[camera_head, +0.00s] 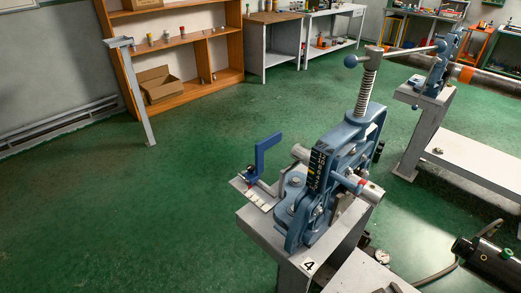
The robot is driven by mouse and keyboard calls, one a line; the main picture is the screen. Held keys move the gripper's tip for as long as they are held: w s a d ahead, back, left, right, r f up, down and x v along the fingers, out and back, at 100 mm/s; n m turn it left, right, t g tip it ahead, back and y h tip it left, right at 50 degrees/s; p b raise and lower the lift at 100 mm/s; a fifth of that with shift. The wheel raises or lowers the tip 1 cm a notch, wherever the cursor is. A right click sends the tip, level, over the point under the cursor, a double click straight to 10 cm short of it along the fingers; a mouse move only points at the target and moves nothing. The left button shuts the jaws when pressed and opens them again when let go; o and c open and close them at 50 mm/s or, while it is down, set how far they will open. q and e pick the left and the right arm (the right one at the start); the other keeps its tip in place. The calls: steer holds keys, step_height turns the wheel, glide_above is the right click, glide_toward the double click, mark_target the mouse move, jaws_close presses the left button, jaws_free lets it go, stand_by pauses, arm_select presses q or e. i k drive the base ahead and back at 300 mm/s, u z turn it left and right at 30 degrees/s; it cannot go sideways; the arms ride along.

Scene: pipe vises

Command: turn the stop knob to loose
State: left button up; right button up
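A blue pipe vise (325,185) stands on a grey stand marked 4. It has a tall screw with a long handle at its top. A blue angled stop arm (266,150) rises at its left side. A small black knob (251,170) shows at the foot of this arm; I take it to be the stop knob. A light plate with small markings (256,197) lies below it. The knob is too small to read its setting.
A second blue vise (434,78) holds a long pipe on another stand at the upper right. A wooden shelf (180,40) and workbenches line the back. Green floor (130,220) is clear at left.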

mark_target(251, 168)
steer(key=u, duration=0.7)
steer(key=k, duration=1.05)
steer(key=u, duration=0.95)
steer(key=i, duration=1.6)
steer(key=z, duration=1.05)
steer(key=i, duration=0.85)
steer(key=z, duration=0.8)
